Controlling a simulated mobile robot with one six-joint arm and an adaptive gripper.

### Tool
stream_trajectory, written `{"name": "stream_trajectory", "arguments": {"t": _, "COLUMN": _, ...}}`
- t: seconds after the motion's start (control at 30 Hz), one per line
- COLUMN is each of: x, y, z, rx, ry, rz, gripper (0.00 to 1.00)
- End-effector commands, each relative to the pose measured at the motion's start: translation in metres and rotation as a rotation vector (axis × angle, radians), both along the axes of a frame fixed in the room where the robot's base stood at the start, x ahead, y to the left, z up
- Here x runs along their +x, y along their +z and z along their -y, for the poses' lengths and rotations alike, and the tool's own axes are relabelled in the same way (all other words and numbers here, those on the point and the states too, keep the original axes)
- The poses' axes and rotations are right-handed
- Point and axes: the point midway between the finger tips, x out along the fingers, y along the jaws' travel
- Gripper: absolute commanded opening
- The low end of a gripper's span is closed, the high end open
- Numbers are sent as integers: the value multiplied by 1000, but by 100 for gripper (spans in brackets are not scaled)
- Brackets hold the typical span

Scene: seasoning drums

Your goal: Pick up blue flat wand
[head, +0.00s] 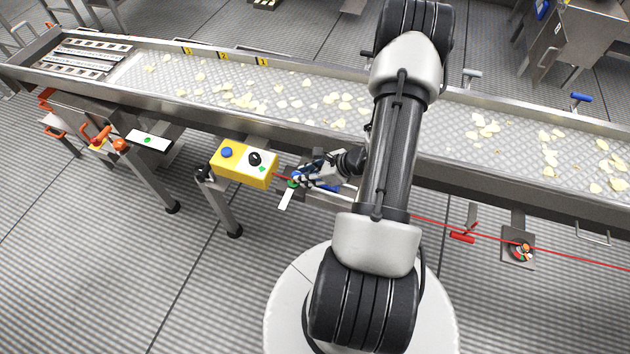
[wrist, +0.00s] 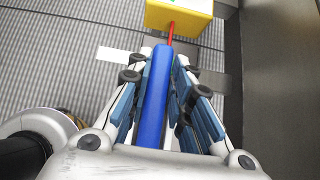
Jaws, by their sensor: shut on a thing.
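The blue flat wand (wrist: 153,105) is a long, smooth blue bar in the wrist view. It runs lengthwise between the two fingers of my gripper (wrist: 158,68), its far end near the fingertips. My gripper is shut on it, with blue-padded fingers on either side. In the head view my gripper (head: 303,177) is below the conveyor's near edge, just right of the yellow control box. A little blue shows by the fingers there, but I cannot tell wand from pads. The wand's near end is hidden by the gripper's body in the wrist view.
The yellow control box (head: 244,163), with blue and black knobs, is close left of my gripper. A red cord (head: 480,236) runs along the conveyor's near side. The conveyor (head: 300,85) carries scattered chips. A white plate (head: 286,199) lies just below the gripper. Open floor lies in front.

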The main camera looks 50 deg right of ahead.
Motion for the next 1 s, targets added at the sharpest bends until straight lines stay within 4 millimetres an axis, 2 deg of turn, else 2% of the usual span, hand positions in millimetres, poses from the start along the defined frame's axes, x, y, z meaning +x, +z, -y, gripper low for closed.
{"name": "stream_trajectory", "arguments": {"t": 0.2, "x": 0, "y": 0, "z": 0, "rx": 0, "ry": 0, "rz": 0, "gripper": 0}}
{"name": "stream_trajectory", "arguments": {"t": 0.47, "x": 0, "y": 0, "z": 0, "rx": 0, "ry": 0, "rz": 0, "gripper": 0}}
{"name": "stream_trajectory", "arguments": {"t": 0.63, "x": 0, "y": 9, "z": 0, "rx": -1, "ry": -1, "rz": 0, "gripper": 0}}
{"name": "stream_trajectory", "arguments": {"t": 0.77, "x": 0, "y": 27, "z": 1, "rx": -3, "ry": 0, "rz": 1, "gripper": 0}}
{"name": "stream_trajectory", "arguments": {"t": 0.87, "x": 1, "y": 48, "z": 1, "rx": -4, "ry": 1, "rz": 3, "gripper": 0}}
{"name": "stream_trajectory", "arguments": {"t": 1.0, "x": 1, "y": 90, "z": 1, "rx": -7, "ry": 1, "rz": 4, "gripper": 0}}
